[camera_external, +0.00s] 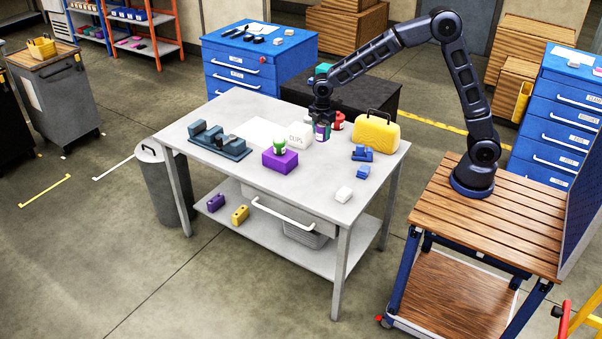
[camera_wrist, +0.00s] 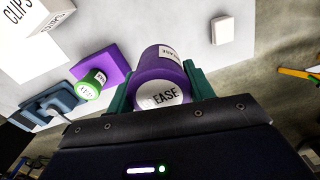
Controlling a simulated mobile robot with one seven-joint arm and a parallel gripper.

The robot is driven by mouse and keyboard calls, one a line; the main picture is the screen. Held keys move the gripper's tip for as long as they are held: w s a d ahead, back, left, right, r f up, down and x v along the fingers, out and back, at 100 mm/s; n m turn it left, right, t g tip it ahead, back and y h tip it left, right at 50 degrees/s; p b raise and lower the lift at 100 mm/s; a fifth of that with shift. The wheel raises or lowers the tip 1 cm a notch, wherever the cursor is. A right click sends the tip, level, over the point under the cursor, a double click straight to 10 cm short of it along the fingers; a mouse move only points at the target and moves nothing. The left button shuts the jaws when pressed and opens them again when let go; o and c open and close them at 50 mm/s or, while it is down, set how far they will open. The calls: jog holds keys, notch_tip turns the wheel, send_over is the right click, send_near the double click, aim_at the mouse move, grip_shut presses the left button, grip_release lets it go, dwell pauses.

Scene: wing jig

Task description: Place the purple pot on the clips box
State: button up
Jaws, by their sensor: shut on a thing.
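The purple pot (camera_external: 322,132) is held in my gripper (camera_external: 321,120), just right of the clips box as seen in the external view. In the wrist view the purple pot (camera_wrist: 163,78), with a white label ending in "EASE", sits between the two green fingers. The white clips box (camera_external: 298,137) stands on the grey table, and its lettering shows at the upper left of the wrist view (camera_wrist: 38,28). I cannot tell from these frames how high the pot is above the table.
A red pot (camera_external: 339,119) stands close behind my gripper. A green pot (camera_external: 280,142) sits on a purple block (camera_external: 279,162). A yellow case (camera_external: 376,134), blue parts (camera_external: 361,153), a white block (camera_external: 344,194) and a blue-grey jig (camera_external: 219,142) are also on the table (camera_external: 300,203).

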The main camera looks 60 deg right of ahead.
jog(key=w+d+r, duration=0.4)
jog(key=w+d, duration=0.2)
jog(key=w, duration=0.6)
notch_tip(320, 180, up, 5)
send_over(300, 131)
jog(key=shift+m, duration=0.4)
notch_tip(300, 131, down, 19)
jog(key=shift+w+f, duration=0.1)
jog(key=shift+f, duration=0.1)
jog(key=o, duration=1)
jog(key=shift+f, duration=0.1)
jog(key=shift+o, duration=0.2)
